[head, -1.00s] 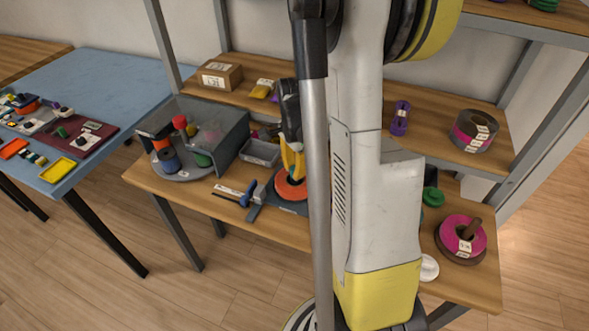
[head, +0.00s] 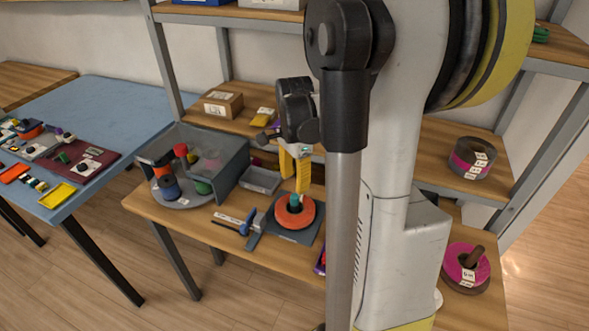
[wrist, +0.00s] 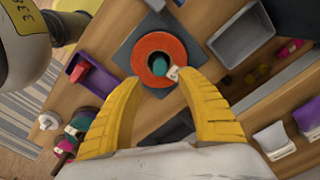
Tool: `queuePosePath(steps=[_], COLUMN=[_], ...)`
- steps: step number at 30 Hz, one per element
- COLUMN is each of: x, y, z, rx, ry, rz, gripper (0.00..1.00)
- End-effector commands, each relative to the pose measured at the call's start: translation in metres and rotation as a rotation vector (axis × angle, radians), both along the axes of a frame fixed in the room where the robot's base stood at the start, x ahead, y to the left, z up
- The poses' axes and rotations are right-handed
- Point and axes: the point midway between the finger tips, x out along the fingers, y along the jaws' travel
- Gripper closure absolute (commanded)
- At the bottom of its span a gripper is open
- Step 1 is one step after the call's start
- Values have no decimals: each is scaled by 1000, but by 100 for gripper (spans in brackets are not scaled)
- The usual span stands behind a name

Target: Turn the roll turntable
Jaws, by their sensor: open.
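A round grey turntable (head: 208,199) stands at the left end of the workbench, partly under an open grey hood (head: 232,160). Several coloured rolls stand on it, among them a dark blue roll (head: 169,187) and a green one (head: 203,187). My gripper (head: 301,188) is to the right of the turntable, above an orange roll (head: 308,214) with a teal middle on a dark square base. In the wrist view my open yellow fingers (wrist: 159,80) are apart and empty, with the orange roll (wrist: 143,47) beyond their tips. The turntable does not clearly show in the wrist view.
A small grey bin (head: 262,180) stands between hood and gripper. A blue-handled tool (head: 247,224) lies in front. A pink roll (head: 466,268) is at the bench's right end. A cardboard box (head: 222,103) sits on the shelf behind. My arm hides the bench's middle right.

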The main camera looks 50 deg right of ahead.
Motion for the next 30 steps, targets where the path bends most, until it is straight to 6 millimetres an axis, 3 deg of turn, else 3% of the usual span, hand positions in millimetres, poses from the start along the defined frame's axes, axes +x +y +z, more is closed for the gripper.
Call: queuePosePath(steps=[3, 9, 30], x=[-1, 0, 0], y=[0, 0, 7], z=[24, 46, 52], rx=[0, 0, -7], ry=[0, 0, -11], rz=[0, 0, 37], gripper=[55, 55, 55])
